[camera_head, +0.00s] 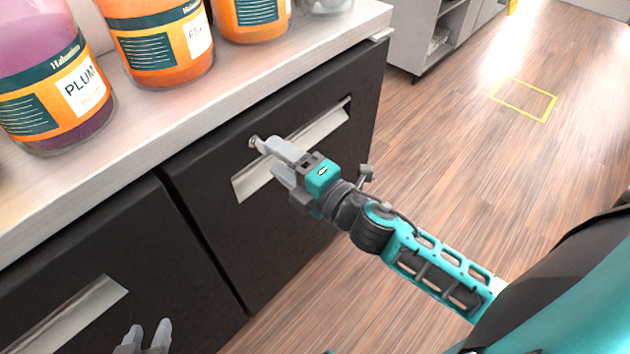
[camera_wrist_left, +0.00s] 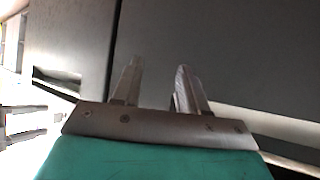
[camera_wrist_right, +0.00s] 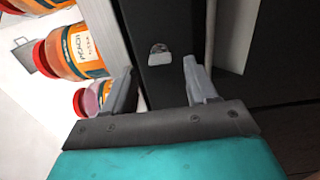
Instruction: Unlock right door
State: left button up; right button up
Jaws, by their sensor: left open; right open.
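The right door (camera_head: 225,225) is a dark panel with a long metal handle (camera_head: 325,128) near its top. A small silver key or lock piece (camera_head: 254,141) sticks out of the door above the handle's left end. My right gripper (camera_head: 269,158) is open at this piece, its fingers pointing at the door. In the right wrist view the silver piece (camera_wrist_right: 159,54) shows upright, ahead of and between the open fingertips; contact cannot be told. My left gripper (camera_head: 149,332) is open and empty at the bottom of the head view, low in front of the left door.
The left door (camera_head: 60,255) has its own handle (camera_head: 72,315); both doors look closed. The light countertop (camera_head: 125,120) above carries several jars, such as the plum jar (camera_head: 50,75). Open wooden floor (camera_head: 460,130) lies to the right.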

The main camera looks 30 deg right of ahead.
pick_arm(q)
jog(key=shift+w+d+b, duration=0.2)
jog(key=shift+d+b, duration=0.25)
jog(key=shift+b, duration=0.1)
pick_arm(e)
jog(key=v, duration=0.9)
pick_arm(q)
jog(key=shift+a+f, duration=0.1)
jog(key=shift+y, duration=0.4)
jog(key=a+r+p, duration=0.1)
jog(key=p, duration=0.2)
jog(key=s+a+r+p, duration=0.1)
jog(key=r+p, duration=0.1)
jog(key=p, duration=0.1)
jog(key=shift+s+a+r, duration=0.15)
jog(key=shift+a+r, duration=0.05)
pick_arm(e)
jog(key=s+f+m+g+h, duration=0.2)
jog(key=f+m, duration=0.3)
jog(key=m, duration=0.4)
jog(key=s+f+m+g+h, duration=0.2)
jog(key=f+m+g, duration=0.2)
jog(key=m, duration=0.6)
notch_tip(320, 180, down, 3)
jog(key=shift+s+a+r+m, duration=0.2)
jog(key=shift+s+a+m, duration=0.05)
jog(key=shift+a+m, duration=0.1)
pick_arm(q)
jog(key=shift+d, duration=0.2)
